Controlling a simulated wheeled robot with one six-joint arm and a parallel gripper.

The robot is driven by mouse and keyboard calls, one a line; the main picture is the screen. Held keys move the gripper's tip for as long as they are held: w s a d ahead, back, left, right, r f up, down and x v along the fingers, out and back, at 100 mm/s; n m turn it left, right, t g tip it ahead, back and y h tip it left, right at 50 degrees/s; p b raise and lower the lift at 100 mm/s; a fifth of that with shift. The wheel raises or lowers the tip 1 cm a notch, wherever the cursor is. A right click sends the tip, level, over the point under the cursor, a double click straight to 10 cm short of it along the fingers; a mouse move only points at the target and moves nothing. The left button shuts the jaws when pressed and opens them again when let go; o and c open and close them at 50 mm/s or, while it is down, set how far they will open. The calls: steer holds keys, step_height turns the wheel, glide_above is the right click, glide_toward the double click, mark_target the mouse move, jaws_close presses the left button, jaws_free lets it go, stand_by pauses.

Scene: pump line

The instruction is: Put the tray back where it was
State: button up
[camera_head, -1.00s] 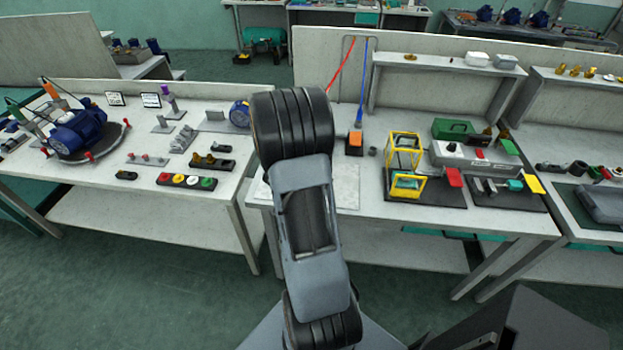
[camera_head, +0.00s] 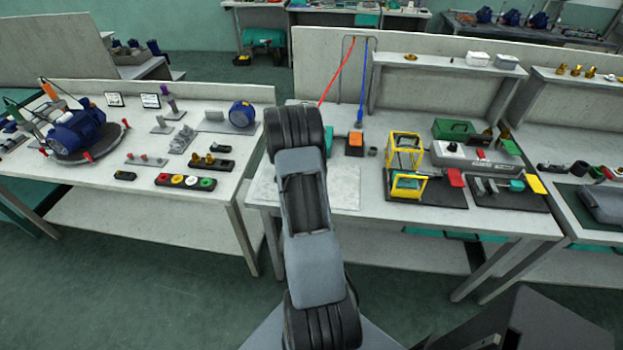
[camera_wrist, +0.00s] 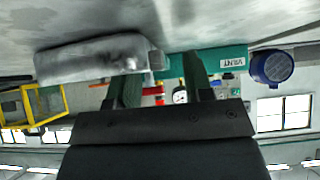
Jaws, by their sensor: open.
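In the wrist view, which looks upside down, the two dark fingers of my gripper (camera_wrist: 160,72) stand apart. A grey, metallic-looking, tray-like piece (camera_wrist: 85,60) lies against the pale bench top, partly behind the left finger. Its right end shows in the gap between the fingers. I cannot tell whether the fingers touch it, and nothing is clearly held. In the head view my own arm hides the gripper and this piece. A pale grey mat (camera_head: 345,188) lies on the middle bench beside my arm.
A teal block labelled VENT (camera_wrist: 215,62) and a blue motor (camera_wrist: 271,67) show beyond the fingers. Yellow frames (camera_head: 404,150) stand right of my arm, near an orange-topped block (camera_head: 355,141). The left bench holds a button strip (camera_head: 186,181). The mat's right part is clear.

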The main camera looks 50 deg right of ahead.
steer(key=shift+w+d+f, duration=0.1)
steer(key=shift+d+f, duration=0.05)
steer(key=shift+c, duration=0.2)
jaws_close()
